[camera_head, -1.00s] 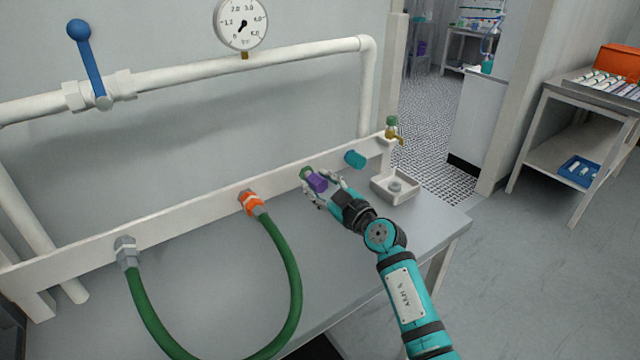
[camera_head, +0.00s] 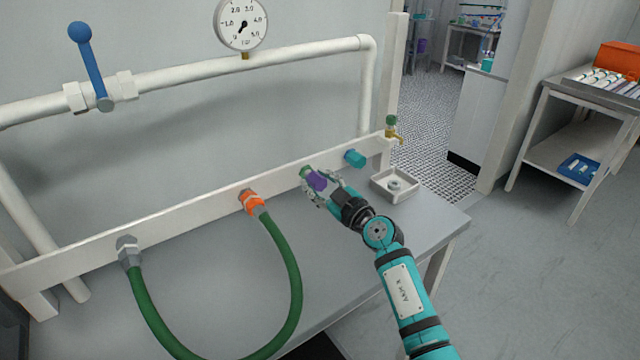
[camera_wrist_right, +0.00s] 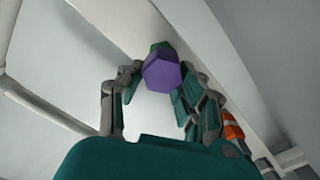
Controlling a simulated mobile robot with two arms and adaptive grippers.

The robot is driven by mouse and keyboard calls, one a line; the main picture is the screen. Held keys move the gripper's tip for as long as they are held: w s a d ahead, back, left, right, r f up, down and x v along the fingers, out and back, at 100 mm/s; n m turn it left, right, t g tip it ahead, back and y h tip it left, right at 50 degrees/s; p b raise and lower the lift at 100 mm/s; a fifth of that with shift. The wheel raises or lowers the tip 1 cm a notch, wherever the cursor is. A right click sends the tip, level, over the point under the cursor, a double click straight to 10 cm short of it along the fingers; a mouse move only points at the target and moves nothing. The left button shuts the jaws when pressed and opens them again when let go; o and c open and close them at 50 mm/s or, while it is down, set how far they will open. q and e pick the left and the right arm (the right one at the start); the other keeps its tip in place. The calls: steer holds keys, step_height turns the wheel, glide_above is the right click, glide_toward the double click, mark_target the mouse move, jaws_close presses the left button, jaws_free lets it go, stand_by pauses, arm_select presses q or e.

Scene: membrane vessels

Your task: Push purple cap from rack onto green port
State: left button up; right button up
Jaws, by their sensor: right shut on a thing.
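The purple cap (camera_head: 316,181) is between the fingers of my right gripper (camera_head: 321,188), which is shut on it. The cap is up against the green port (camera_head: 304,172) on the white rail. In the right wrist view, the purple cap (camera_wrist_right: 162,74) sits between the fingertips of the gripper (camera_wrist_right: 158,80), with a sliver of the green port (camera_wrist_right: 160,46) showing behind it. How far the cap covers the port is hidden. My left gripper is not in view.
On the white rail (camera_head: 185,223), a teal cap (camera_head: 355,158) is right of the green port and an orange fitting (camera_head: 251,201) with a green hose (camera_head: 295,275) is left. A white tray (camera_head: 408,190) stands under a brass tap (camera_head: 393,135). The grey table (camera_head: 345,250) is clear nearby.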

steer(key=shift+x, duration=0.85)
